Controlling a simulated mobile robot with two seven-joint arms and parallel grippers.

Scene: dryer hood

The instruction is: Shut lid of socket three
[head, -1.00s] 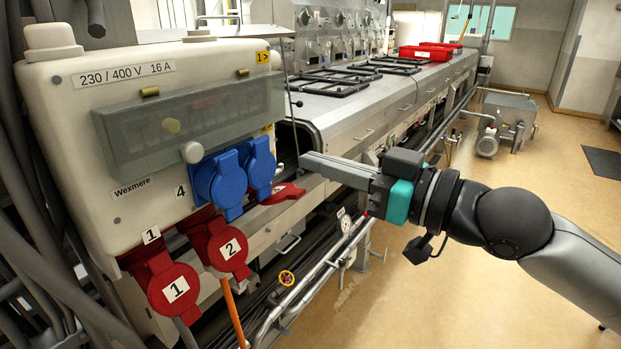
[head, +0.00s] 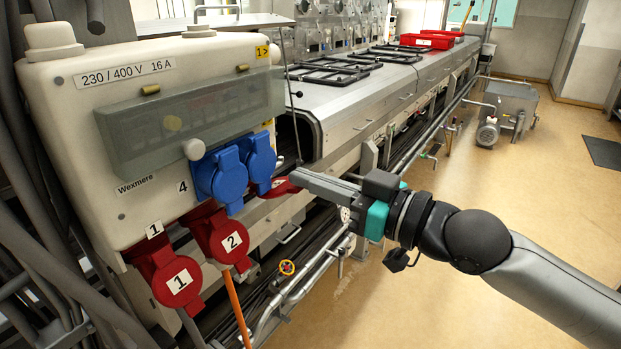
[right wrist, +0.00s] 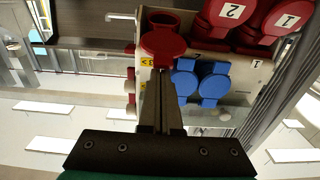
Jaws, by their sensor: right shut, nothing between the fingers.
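Socket three, as I take it, is the red socket on the box's right side. Its red lid (head: 281,188) stands out from the box, apparently open, partly behind the blue sockets in the head view. In the right wrist view this lid (right wrist: 162,43) lies straight ahead of the fingers. My right gripper (head: 294,177) is shut and empty, its tips at the lid's outer edge; I cannot tell whether they touch. The fingers also show in the right wrist view (right wrist: 161,75). My left gripper is not in view.
The beige socket box (head: 60,130) also carries red lids one (head: 178,282) and two (head: 231,241) and two blue lids (head: 220,180), all apparently closed. The long metal machine (head: 350,110) runs behind. Pipes and an orange cable (head: 237,305) are below.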

